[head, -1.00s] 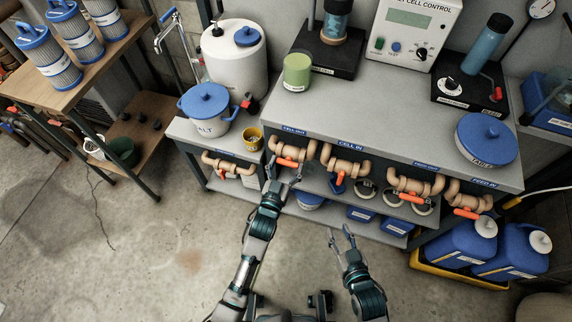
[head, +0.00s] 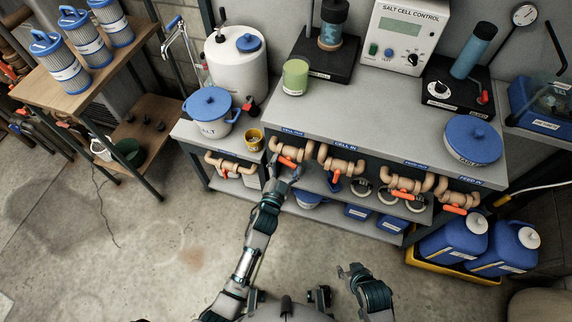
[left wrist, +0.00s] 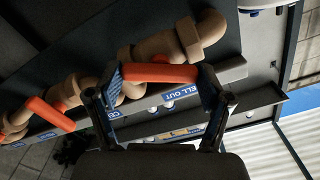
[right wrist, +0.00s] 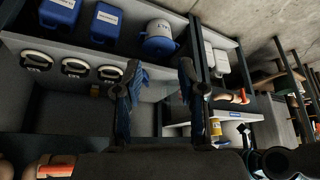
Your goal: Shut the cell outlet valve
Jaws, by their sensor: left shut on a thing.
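The cell outlet valve (head: 292,153) is a tan pipe fitting under the "CELL OUT" label (head: 292,133) on the bench front. Its orange handle (head: 286,161) lies roughly along the pipe. My left gripper (head: 281,172) is at this handle. In the left wrist view, the orange handle (left wrist: 160,73) spans between the fingers of my left gripper (left wrist: 163,85), which are shut on it. The "CELL OUT" label (left wrist: 168,151) shows below. My right gripper (head: 350,269) is low in front of the bench, apart from everything. The right wrist view shows its fingers (right wrist: 160,80) spread and empty.
The cell inlet valve (head: 342,165) is close on the right, its orange handle (head: 334,186) pointing down. Further right are the feed outlet (head: 405,182) and feed inlet (head: 458,199) valves. Blue jugs (head: 452,238) stand in a yellow tray. The floor in front is clear.

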